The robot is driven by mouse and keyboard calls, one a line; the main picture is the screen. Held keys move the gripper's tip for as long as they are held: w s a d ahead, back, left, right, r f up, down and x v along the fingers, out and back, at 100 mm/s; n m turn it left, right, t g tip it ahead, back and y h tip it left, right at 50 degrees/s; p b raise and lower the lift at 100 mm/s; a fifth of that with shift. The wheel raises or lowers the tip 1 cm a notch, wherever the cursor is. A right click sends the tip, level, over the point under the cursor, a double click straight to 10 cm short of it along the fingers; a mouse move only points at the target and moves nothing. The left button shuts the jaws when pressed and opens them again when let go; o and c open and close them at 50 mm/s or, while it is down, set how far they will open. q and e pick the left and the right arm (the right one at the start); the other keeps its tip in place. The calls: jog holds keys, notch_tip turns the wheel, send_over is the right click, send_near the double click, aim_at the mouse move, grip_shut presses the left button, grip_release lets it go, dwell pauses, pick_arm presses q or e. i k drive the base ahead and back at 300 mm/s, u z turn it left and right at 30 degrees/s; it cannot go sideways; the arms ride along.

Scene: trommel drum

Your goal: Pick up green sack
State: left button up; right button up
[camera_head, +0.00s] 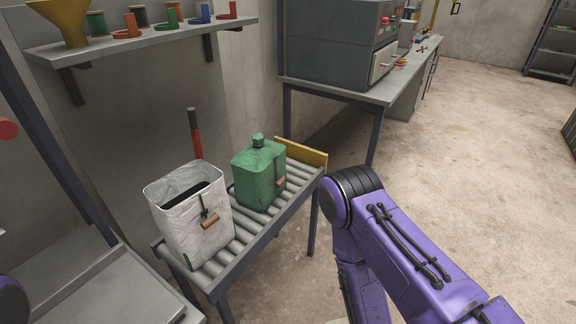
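The green sack (259,176) stands upright on a roller conveyor (246,232). Its top is gathered into a neck, and a small brown tag or toggle hangs on its right side. A white sack (191,215) with an open top stands to its left on the same rollers, with a small gap between them. My purple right arm reaches in from the lower right, but its gripper is not visible. Only a small piece of my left arm shows at the lower left edge, and its gripper is out of view.
A yellow stop board (301,153) closes the conveyor's far end. A red-and-black handle (195,135) rises behind the sacks. A shelf (150,41) with a funnel and spools hangs above. A workbench with a grey machine (335,43) stands behind. Open floor lies to the right.

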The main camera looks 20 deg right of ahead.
aim_at(254, 168)
jog(key=z, duration=2.25)
jog(key=i, duration=2.65)
jog(key=u, duration=3.4)
jog(key=i, duration=0.25)
